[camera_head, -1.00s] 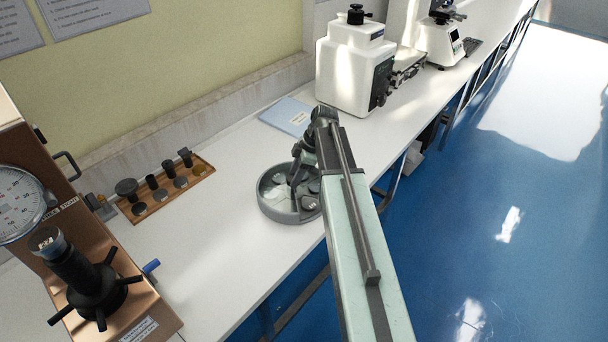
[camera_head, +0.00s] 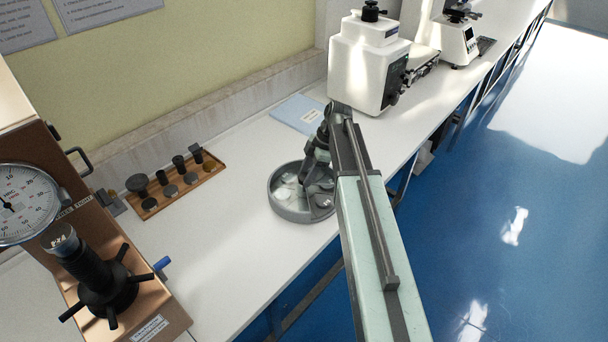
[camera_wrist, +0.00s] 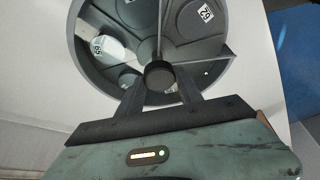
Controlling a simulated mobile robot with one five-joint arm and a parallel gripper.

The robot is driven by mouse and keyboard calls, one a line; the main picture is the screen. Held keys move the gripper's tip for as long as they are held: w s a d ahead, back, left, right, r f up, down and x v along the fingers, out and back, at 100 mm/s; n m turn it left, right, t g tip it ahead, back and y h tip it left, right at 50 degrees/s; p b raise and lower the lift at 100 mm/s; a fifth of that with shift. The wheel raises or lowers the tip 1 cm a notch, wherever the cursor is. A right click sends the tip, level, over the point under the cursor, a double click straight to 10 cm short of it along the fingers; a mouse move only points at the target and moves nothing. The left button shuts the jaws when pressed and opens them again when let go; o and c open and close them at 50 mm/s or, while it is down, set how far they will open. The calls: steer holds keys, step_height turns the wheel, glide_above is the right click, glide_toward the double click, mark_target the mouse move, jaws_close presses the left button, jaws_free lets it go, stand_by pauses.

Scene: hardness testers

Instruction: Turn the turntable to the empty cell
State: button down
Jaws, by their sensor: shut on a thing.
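The turntable (camera_head: 291,213) is a round grey tray with a raised rim and dividers, on the white bench. In the wrist view the turntable (camera_wrist: 82,62) holds grey discs, one labelled 62 (camera_wrist: 205,14) and one pale one labelled 65 (camera_wrist: 98,47). My gripper (camera_wrist: 158,80) is over the near part of the turntable, its two dark fingers closed on the dark round knob (camera_wrist: 158,73) at the hub. In the head view my gripper (camera_head: 309,172) reaches down into the tray, and my arm hides its right side. I cannot tell which cell is empty.
A wooden rack (camera_head: 190,190) with several dark fittings lies to the left. A copper-coloured tester (camera_head: 150,315) with a dial stands at the front left. A white tester (camera_head: 362,68) and a blue booklet (camera_head: 298,113) are behind. Bare bench lies between rack and turntable.

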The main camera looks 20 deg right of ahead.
steer(key=c, duration=0.8)
jaws_free()
steer(key=shift+s+d, duration=0.1)
steer(key=shift+s, duration=0.05)
steer(key=shift+r, duration=0.1)
steer(key=p+v, duration=0.7)
steer(key=shift+r, duration=0.3)
